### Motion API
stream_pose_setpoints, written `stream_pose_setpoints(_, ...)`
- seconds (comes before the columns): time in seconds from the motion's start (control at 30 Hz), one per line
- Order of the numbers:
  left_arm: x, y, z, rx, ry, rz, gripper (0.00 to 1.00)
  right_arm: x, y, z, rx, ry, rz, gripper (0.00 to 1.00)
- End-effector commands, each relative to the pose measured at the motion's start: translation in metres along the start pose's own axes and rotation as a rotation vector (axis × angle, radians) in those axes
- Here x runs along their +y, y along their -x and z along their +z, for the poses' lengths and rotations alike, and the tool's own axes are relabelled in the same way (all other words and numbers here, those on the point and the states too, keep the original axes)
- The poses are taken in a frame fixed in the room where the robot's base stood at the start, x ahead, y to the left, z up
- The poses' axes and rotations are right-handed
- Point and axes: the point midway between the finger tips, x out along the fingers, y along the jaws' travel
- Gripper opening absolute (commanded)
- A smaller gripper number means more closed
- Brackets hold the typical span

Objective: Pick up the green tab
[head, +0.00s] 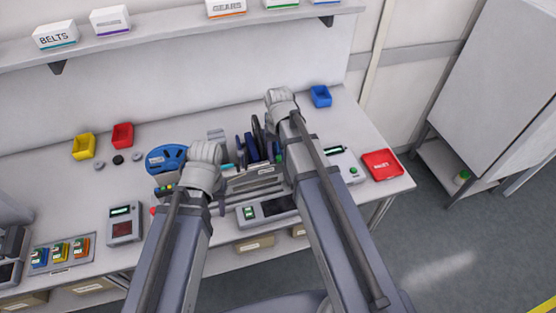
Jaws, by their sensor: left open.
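My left gripper (207,156) is over the middle of the bench, beside the blue reel (165,158). Its wrist covers most of its fingers. My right gripper (281,98) is further back and to the right, over the rear of the bench. Its fingers are hidden behind its own wrist and arm. A feeder unit (252,182) with dark upright plates stands between my two arms. A small green spot (278,158) shows at its right side, against my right arm. It is too small to tell whether this is the green tab. No gripper visibly holds anything.
Yellow (84,146), red (122,135) and blue (321,96) bins stand at the back. A red tray (382,164) lies at the right end. Coloured cartridges (60,252) and a grey box (124,224) are at left. A shelf (170,32) with labelled boxes hangs above.

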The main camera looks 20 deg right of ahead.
Motion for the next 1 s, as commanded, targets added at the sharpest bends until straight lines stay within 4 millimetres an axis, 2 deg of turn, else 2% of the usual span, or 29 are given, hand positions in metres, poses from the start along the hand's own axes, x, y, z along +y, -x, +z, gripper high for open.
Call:
stream_pose_setpoints(0.03, 0.0, 0.0, 0.0, 0.0, 0.0, 0.0, 0.47, -0.0001, 0.0, 0.0, 0.0, 0.0, 0.0, 0.44)
stream_pose_setpoints(0.43, 0.0, 0.0, 0.0, 0.0, 0.0, 0.0, 0.47, 0.0, 0.0, 0.0, 0.0, 0.0, 0.0, 0.0)
stream_pose_setpoints(1.0, -0.0003, 0.0027, 0.0002, 0.0, 0.001, 0.0, 0.47, 0.0, 0.0028, 0.0, 0.0, 0.0, 0.0, 0.0)
